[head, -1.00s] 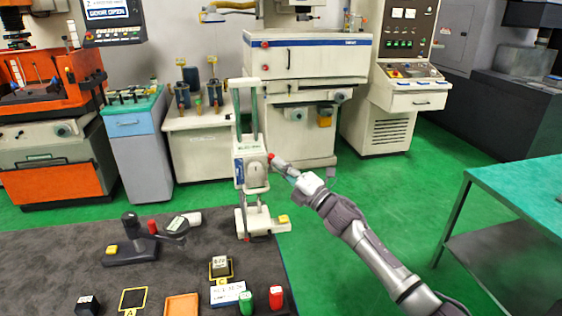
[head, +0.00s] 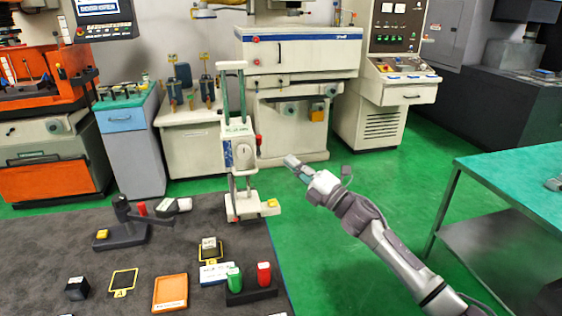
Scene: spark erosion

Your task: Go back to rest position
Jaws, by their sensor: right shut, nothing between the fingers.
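My right gripper (head: 292,162) is in the middle of the head view, its arm coming in from the lower right. It is shut and empty, held in the air to the right of a white upright device (head: 238,150). There is a gap between the fingertips and the device, whose red-tipped lever (head: 258,143) shows on its right side. My left gripper is not in view.
On the dark grey mat (head: 50,240) stand a black lever tool (head: 122,230), a black block (head: 77,288), an orange tray (head: 170,292), and a green (head: 234,279) and a red (head: 264,273) piece in a black holder. A green-topped table (head: 515,180) stands at the right.

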